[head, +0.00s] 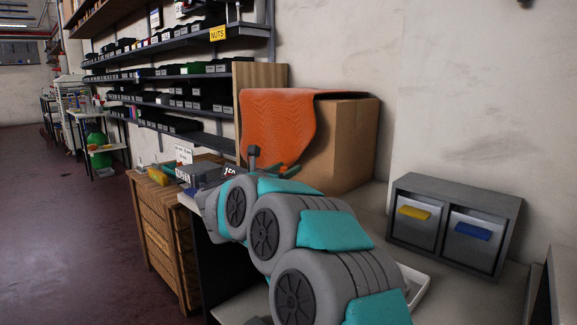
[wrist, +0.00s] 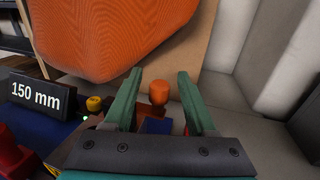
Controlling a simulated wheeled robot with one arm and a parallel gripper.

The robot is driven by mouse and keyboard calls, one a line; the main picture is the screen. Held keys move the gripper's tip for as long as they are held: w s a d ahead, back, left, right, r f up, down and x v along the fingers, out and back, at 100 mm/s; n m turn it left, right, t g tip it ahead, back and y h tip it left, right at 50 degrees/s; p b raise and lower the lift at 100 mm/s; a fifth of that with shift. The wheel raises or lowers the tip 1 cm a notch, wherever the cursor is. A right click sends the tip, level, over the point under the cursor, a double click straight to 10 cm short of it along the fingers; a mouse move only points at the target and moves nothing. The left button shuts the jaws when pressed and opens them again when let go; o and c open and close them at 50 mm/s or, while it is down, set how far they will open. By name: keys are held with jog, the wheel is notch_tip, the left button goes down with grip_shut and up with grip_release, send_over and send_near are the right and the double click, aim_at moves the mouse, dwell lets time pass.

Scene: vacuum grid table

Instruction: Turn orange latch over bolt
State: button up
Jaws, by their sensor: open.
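In the wrist view, my gripper (wrist: 158,75) is open, with its two green fingers apart. A small rounded orange piece (wrist: 159,92), possibly the latch's knob, shows between the fingers, further off, with a blue block (wrist: 156,125) below it. No contact with the fingers shows. The lower part of this setup is hidden behind my gripper's dark palm bar, and I cannot make out a bolt. In the head view, my gripper (head: 285,170) shows partly beyond my arm, in front of the cardboard box, and my arm hides the worktop there.
An orange cloth (head: 275,115) drapes over a cardboard box (head: 350,145) behind the gripper. A grey two-bin unit (head: 455,225) sits at right.

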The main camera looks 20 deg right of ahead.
jog(key=shift+x, duration=1)
jog(key=shift+c, duration=0.2)
grip_shut()
